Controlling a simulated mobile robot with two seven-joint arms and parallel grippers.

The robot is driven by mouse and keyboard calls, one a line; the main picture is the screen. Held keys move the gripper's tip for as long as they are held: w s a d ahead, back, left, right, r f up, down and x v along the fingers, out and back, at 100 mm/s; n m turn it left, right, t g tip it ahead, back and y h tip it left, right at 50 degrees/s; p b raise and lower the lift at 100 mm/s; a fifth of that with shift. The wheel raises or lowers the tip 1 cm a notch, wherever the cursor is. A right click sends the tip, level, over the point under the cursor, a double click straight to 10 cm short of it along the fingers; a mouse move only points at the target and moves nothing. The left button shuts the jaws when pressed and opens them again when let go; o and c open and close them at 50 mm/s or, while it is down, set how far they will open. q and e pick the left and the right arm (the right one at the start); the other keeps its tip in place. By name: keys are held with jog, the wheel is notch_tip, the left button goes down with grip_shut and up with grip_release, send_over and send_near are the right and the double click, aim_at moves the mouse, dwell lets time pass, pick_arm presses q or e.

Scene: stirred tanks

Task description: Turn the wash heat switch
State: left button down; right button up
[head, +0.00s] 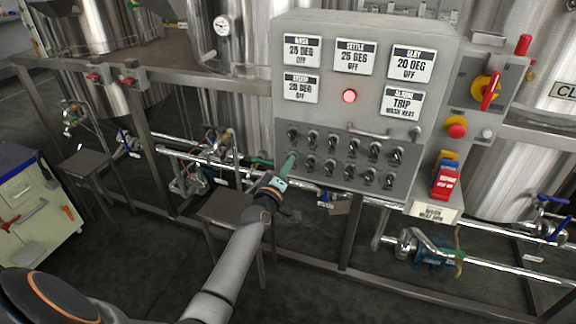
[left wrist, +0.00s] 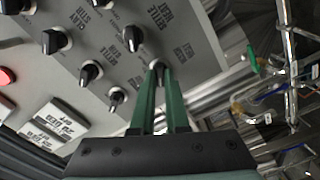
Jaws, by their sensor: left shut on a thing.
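The grey control panel (head: 345,105) carries two rows of black rotary switches. My left gripper (head: 293,158) reaches its lower left corner from below. Its green fingers (left wrist: 159,90) are closed around a switch (left wrist: 157,65) in the left wrist view, apparently the leftmost of the lower row. The fingers hide much of this switch, and I cannot read surely which label belongs to it. The alarm display (head: 402,102) reads TRIP WASH HEAT. The wash display (head: 303,50) reads 25 DEG OFF. My right gripper is not in view.
Neighbouring switches (left wrist: 116,96) stand close to the fingers. A round red lamp (head: 349,96) glows on the panel. A side box (head: 478,100) has a red-handled yellow switch and a red button. Steel pipes (head: 190,155) and frame posts run below and behind.

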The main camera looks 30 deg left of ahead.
pick_arm(q)
jog(key=c, duration=0.9)
grip_release()
jog(key=p+v, duration=0.1)
jog(key=v, duration=1.1)
jog(key=shift+s+d, duration=0.1)
jog(key=shift+s, duration=0.15)
jog(key=s+d+f+m+g+h+p, duration=0.1)
jog(key=s+d+f+m+g+h, duration=0.1)
jog(key=s+d+f+m, duration=0.3)
jog(key=s+d+f+m+g+h+p, duration=0.2)
jog(key=s+d+f+m, duration=0.3)
jog(key=s, duration=0.4)
jog(key=s+d+f+m+g+h+p, duration=0.2)
jog(key=s+d+f+m+g, duration=0.2)
jog(key=s+d+m, duration=0.3)
jog(key=shift+s+d+f, duration=0.25)
jog(key=shift+d+f, duration=0.1)
jog(key=shift+d, duration=0.15)
jog(key=shift+s+d+f, duration=0.25)
jog(key=shift+d+f, duration=0.05)
jog(key=shift+d, duration=0.2)
